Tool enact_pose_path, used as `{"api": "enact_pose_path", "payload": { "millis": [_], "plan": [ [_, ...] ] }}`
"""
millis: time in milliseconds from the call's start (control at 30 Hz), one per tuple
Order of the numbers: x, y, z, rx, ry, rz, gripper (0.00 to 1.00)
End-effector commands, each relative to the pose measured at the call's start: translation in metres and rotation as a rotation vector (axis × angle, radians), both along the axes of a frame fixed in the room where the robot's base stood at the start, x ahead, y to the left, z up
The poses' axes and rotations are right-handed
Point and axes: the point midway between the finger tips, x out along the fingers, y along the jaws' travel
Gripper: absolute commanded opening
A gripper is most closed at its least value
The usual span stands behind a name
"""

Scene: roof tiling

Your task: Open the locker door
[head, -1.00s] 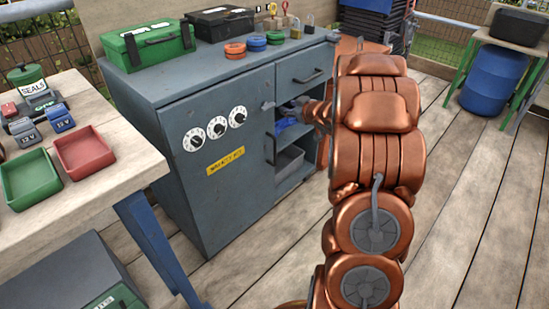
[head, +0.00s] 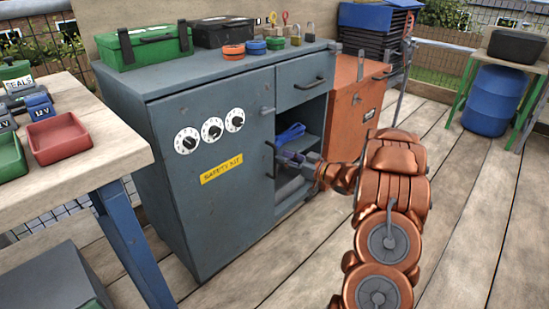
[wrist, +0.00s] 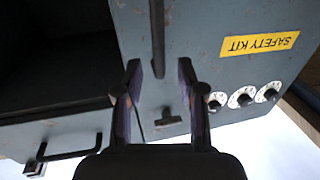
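The grey-blue locker (head: 190,80) has a shut front door (head: 220,215) with three white dials (head: 212,128) and a yellow SAFETY KIT label (head: 221,168). The door's dark upright bar handle (head: 270,160) is near its right edge. My gripper (head: 283,158) is right at this handle in the head view. In the wrist view, the picture is turned over; the handle (wrist: 157,35) runs down between the two open fingertips (wrist: 158,72). I cannot tell whether a finger touches it. A small T-shaped latch (wrist: 170,118) sits on the door edge beyond the fingers.
An open shelf bay (head: 297,140) with a blue item is right of the door, under a drawer (head: 301,84). An orange cabinet (head: 352,110) stands beside it. A wooden workbench (head: 85,165) is at left, close to the door's front. The deck at right is clear.

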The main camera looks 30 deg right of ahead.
Motion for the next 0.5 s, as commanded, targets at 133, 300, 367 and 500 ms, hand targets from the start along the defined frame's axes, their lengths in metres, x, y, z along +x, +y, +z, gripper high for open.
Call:
{"api": "enact_pose_path", "payload": {
  "millis": [133,300,367,500],
  "plan": [
    [0.019,0.009,-0.003,-0.001,0.000,0.000,0.39],
    [0.033,0.015,-0.002,-0.002,-0.001,-0.002,0.39],
    [0.036,0.016,-0.001,-0.002,-0.001,-0.001,0.39],
    [0.040,0.018,0.000,-0.002,-0.001,-0.001,0.39]
  ]
}}
